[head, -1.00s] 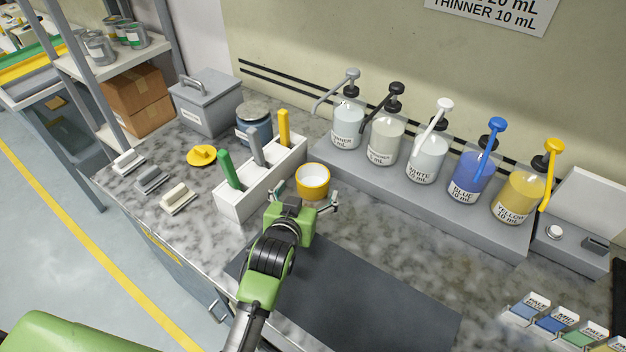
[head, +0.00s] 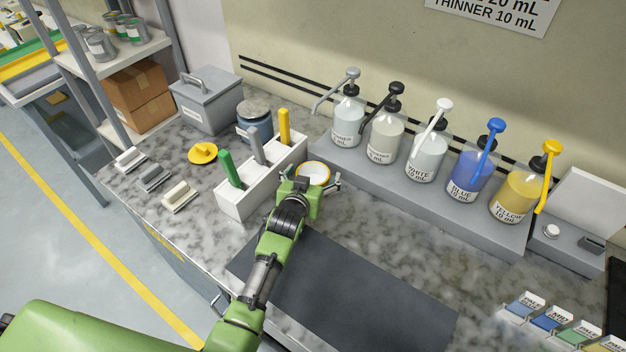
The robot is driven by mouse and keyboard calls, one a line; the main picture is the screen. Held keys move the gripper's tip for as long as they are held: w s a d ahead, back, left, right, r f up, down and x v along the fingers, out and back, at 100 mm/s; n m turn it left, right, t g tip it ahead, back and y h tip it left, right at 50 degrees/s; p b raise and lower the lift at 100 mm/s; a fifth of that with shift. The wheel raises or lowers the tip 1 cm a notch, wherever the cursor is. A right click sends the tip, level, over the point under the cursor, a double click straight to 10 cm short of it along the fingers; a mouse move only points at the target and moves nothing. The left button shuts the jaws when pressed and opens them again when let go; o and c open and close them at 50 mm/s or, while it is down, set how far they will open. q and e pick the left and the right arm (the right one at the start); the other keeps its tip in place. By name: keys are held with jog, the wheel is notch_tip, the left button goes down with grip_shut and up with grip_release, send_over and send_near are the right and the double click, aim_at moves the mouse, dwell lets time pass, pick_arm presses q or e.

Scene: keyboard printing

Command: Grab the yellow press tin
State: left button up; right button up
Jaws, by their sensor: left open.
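The yellow press tin (head: 315,169) is a round tin with a yellow rim and a white inside. It stands on the marbled counter between the white tool rack and the bottle shelf. My left gripper (head: 311,180) reaches over the counter to it, its open fingers spread to the left and right of the tin. The green gripper body hides most of the tin's near side. I cannot tell whether the fingers touch it. My right gripper does not show.
The white rack (head: 240,204) with green, grey and yellow handles stands close left of the gripper. Pump bottles stand on a grey shelf (head: 437,202) behind and right. A yellow lid (head: 203,153) lies further left. The dark mat (head: 345,290) in front is bare.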

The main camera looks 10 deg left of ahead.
pick_arm(q)
jog(key=c, duration=1.2)
jog(key=shift+c, duration=0.4)
jog(key=shift+r, duration=0.1)
